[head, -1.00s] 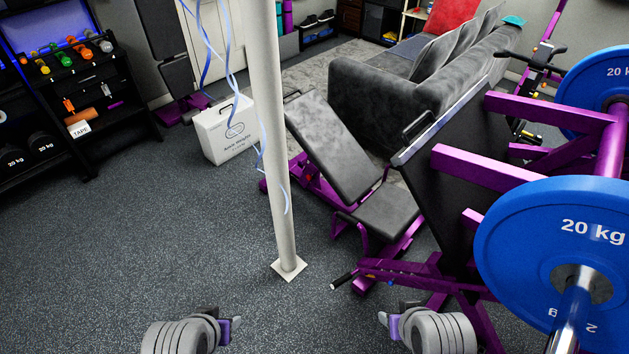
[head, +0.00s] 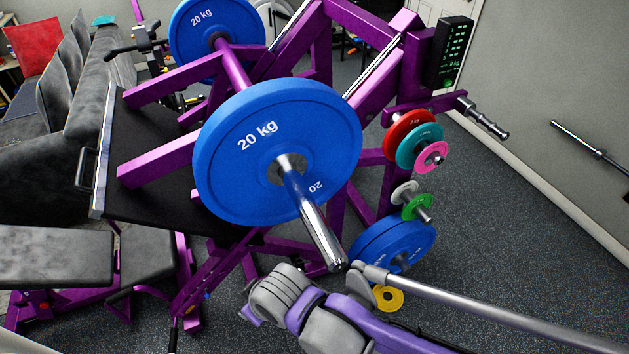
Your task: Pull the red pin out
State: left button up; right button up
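I cannot make out a red pin in the head view. The purple leg-press machine (head: 165,167) fills the middle, with a large blue 20 kg plate (head: 228,165) on its steel sleeve. My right arm comes in from the bottom right, with its grey ringed end and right gripper (head: 251,316) low in front of the machine, apart from the plate. Its fingers are too unclear to tell open from shut, and I see nothing held. My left gripper is out of view.
Several small plates, including a red plate (head: 393,137), hang on pegs at the machine's right. A long grey bar (head: 490,312) crosses the lower right. A grey bench (head: 55,258) stands at the left. Open floor (head: 530,220) lies at the right, before the wall.

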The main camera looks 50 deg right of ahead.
aim_at(46, 304)
jog(key=z, duration=1.55)
jog(key=u, duration=2.05)
jog(key=i+j+u, duration=1.2)
jog(key=i, duration=0.2)
jog(key=i+z, duration=0.35)
jog(key=i+j+z, duration=0.1)
jog(key=i+z, duration=0.25)
jog(key=i+j+z, duration=0.2)
jog(key=i+z, duration=0.3)
jog(key=z, duration=0.3)
jog(key=i+j+z, duration=0.1)
jog(key=z, duration=0.3)
jog(key=i+j+z, duration=0.1)
jog(key=z, duration=0.3)
jog(key=i+j+z, duration=0.15)
jog(key=z, duration=0.25)
